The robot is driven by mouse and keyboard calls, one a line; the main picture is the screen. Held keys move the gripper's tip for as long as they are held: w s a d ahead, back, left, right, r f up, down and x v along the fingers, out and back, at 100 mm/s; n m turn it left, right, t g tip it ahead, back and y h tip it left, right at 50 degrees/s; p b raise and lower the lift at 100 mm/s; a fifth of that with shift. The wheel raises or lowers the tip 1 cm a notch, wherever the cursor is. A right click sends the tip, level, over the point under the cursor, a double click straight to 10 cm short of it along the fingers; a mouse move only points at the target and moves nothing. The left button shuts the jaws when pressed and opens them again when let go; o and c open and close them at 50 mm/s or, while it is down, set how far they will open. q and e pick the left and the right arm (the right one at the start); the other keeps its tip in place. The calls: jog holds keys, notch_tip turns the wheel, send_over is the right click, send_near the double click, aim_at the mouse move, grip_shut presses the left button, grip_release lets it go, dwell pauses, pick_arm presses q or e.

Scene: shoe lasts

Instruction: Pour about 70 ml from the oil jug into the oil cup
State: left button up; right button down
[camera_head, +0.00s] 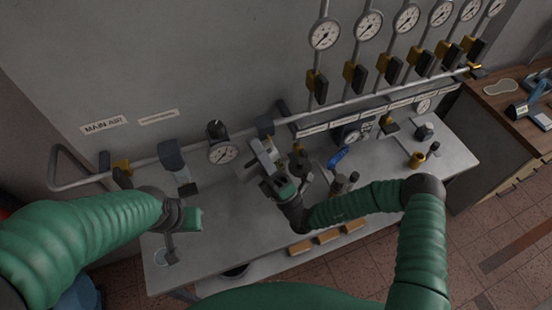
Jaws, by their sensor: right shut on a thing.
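My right gripper (266,160) is over the middle of the grey bench, close to the wall. It is shut on a small grey thing (249,172), which seems to be the oil jug. The gripper hides much of it, and its tilt and contents cannot be made out. My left gripper (170,243) points down at the left end of the bench, and its fingers are too dark to read. A small clear vessel (163,258), perhaps the oil cup, is just below it near the bench's front left corner.
Pressure gauges (324,34) and a pipe with valves line the wall behind the bench (225,235). Dark cylinders (338,184) stand right of my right gripper. A brass pot (416,160) stands farther right.

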aim_at(253, 167)
jog(key=shift+w+d+r+m+t+h, duration=0.1)
jog(key=shift+d+r+m+t+h, duration=0.15)
jog(key=shift+m+t+h, duration=0.3)
jog(key=f+n+g+y+b, duration=0.1)
jog(key=n, duration=0.1)
jog(key=a+f+n+g+y+b, duration=0.1)
jog(key=f+g, duration=0.1)
jog(key=s+f+n+g+y+b, duration=0.1)
jog(key=n+g+y+b, duration=0.1)
jog(key=shift+s+a+f+n, duration=0.1)
jog(key=shift+a+f+n, duration=0.2)
jog(key=shift+a+n, duration=0.1)
jog(key=n+g, duration=0.1)
jog(key=n+p, duration=0.1)
jog(key=a+n+g+y+p, duration=0.1)
jog(key=shift+s+r+g, duration=0.2)
jog(key=shift+r+g, duration=0.15)
jog(key=shift+w, duration=0.1)
